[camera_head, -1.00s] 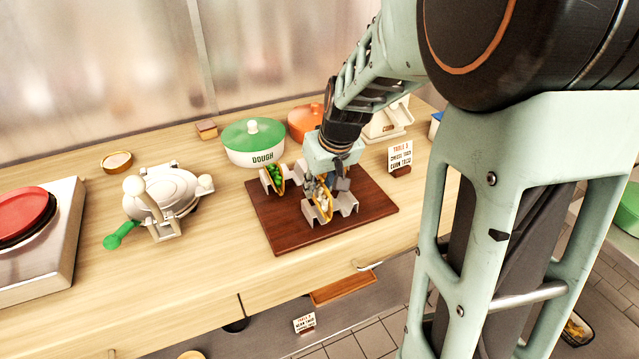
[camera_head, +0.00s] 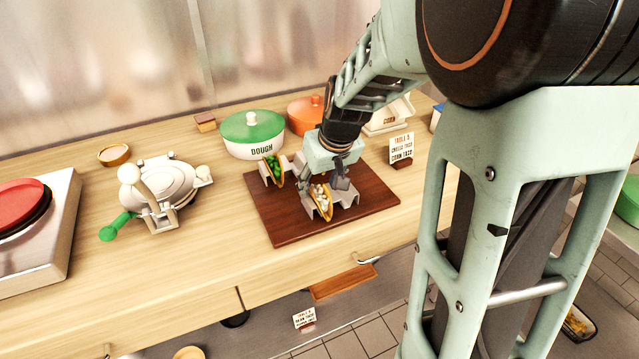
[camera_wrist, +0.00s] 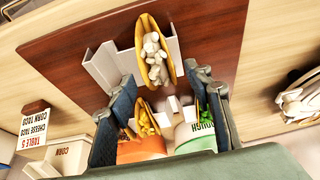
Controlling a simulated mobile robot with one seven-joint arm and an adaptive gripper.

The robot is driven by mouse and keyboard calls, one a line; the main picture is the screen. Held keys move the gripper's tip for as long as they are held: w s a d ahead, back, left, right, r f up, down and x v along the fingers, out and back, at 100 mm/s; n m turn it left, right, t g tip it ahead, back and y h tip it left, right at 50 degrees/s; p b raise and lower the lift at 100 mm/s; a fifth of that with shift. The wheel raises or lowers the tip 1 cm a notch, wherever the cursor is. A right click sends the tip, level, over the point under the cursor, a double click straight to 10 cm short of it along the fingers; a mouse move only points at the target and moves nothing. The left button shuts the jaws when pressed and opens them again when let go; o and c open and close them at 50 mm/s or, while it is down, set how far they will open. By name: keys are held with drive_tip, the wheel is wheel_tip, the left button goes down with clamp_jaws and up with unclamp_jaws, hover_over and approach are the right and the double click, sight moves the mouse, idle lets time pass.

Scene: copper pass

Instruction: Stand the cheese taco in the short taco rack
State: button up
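A folded taco with white chunks (camera_head: 321,200), which looks like the cheese taco, stands upright in a slot of the pale metal rack (camera_head: 348,199) at the front of the dark board. The wrist view also shows this taco (camera_wrist: 153,55) in the rack (camera_wrist: 101,68). My gripper (camera_wrist: 165,83) has its fingers spread, with the white-filled taco beyond the tips and apart from them. In the head view my gripper (camera_head: 338,184) is just behind that taco. A taco with yellow filling (camera_wrist: 147,120) shows lower between the fingers, farther back. A taco with green filling (camera_head: 272,168) stands in a rack behind.
The dark board (camera_head: 285,223) lies on the wooden counter. A green-lidded dough pot (camera_head: 252,137), an orange pot (camera_head: 304,115) and an order sign (camera_head: 401,147) stand behind it. A tortilla press (camera_head: 163,192) is at left.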

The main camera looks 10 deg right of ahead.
drive_tip(key=v, duration=0.7)
drive_tip(key=shift+s+r, duration=0.1)
drive_tip(key=shift+r, duration=0.15)
